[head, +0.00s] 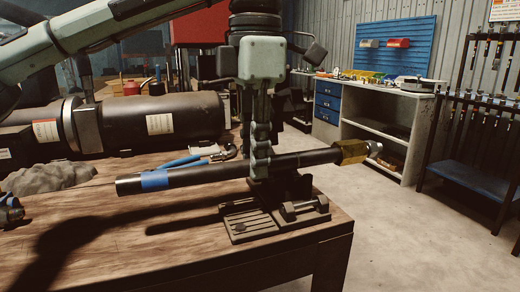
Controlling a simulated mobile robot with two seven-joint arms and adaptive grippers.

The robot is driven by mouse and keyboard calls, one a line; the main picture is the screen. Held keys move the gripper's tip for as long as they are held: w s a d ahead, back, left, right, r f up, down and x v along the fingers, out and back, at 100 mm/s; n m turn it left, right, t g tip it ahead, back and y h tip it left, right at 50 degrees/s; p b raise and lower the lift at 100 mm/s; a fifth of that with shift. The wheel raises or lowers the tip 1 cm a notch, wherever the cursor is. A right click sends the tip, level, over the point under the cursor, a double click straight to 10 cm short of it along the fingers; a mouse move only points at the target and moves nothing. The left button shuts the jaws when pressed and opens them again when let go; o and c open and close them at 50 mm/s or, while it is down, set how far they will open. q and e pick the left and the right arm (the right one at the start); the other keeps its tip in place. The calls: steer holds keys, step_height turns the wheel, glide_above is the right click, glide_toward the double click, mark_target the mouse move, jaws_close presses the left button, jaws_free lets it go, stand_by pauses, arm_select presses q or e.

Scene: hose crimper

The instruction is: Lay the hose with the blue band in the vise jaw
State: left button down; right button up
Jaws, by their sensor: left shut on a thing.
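The hose with the blue band (215,174) is a straight black tube lying across the middle of the head view. Its blue band (155,180) is near the left end, and a brass-coloured fitting with a metal tip is on the right end. My left gripper (259,166) comes down from above and is shut around the hose near its middle. The hose is nearly level, with its left part raised above the table over its shadow. The dark vise (262,219) stands under the gripper at the table's front edge. I cannot tell whether the hose touches the jaw.
The wooden table (100,250) is bare at the front left. A large black cylinder (190,118) lies behind the hose. Blue-handled pliers (180,161) and a grey lump (48,177) are on the table. Open floor lies to the right, before a workbench (400,112) and a rack.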

arm_select(q)
steer(key=shift+w+a+f, duration=0.2)
steer(key=shift+w+f, duration=0.2)
steer(key=shift+w, duration=0.2)
steer(key=shift+w+a+f, duration=0.25)
steer(key=shift+w+f, duration=0.3)
steer(key=shift+w, duration=0.15)
steer(key=shift+w+f, duration=0.1)
steer(key=shift+f, duration=0.35)
steer(key=shift+f+b, duration=0.2)
steer(key=shift+b, duration=0.1)
arm_select(e)
steer(key=shift+a+r, duration=0.1)
steer(key=shift+r, duration=0.25)
steer(key=shift+s, duration=0.2)
arm_select(q)
steer(key=shift+f, duration=0.1)
arm_select(e)
steer(key=shift+s+f, duration=0.2)
steer(key=shift+f, duration=0.1)
